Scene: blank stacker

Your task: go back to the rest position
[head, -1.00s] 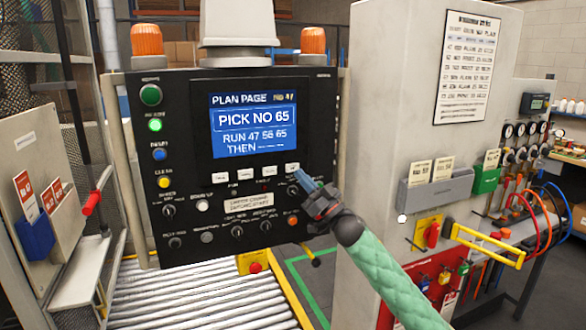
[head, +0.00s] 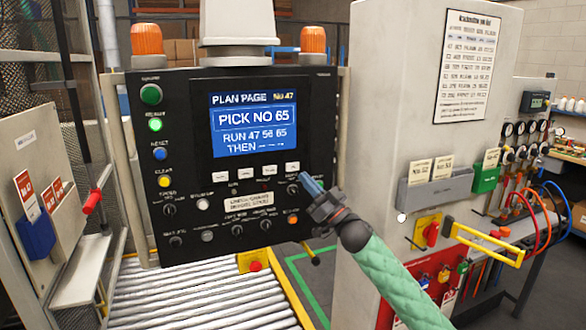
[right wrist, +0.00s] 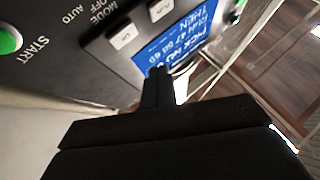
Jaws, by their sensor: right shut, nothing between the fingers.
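My right gripper (head: 312,184) is shut and empty. Its blue-grey fingertips point up and left in front of the lower right part of the black control panel (head: 324,105). In the right wrist view the closed fingers (right wrist: 158,88) show in front of the panel, with its blue screen (right wrist: 180,42) and a green START button (right wrist: 8,40) beyond. I cannot tell for sure whether the fingertips touch the panel. The screen (head: 254,123) reads PICK NO 65 and RUN 47 56 65 in the head view. My left gripper is not in view.
A roller conveyor (head: 200,295) runs below the panel. A grey cabinet (head: 385,80) with a card holder (head: 435,193) and a yellow handle (head: 487,245) stands to the right. A shelf with a blue card pocket (head: 38,232) is at the left. Some floor shows between conveyor and cabinet.

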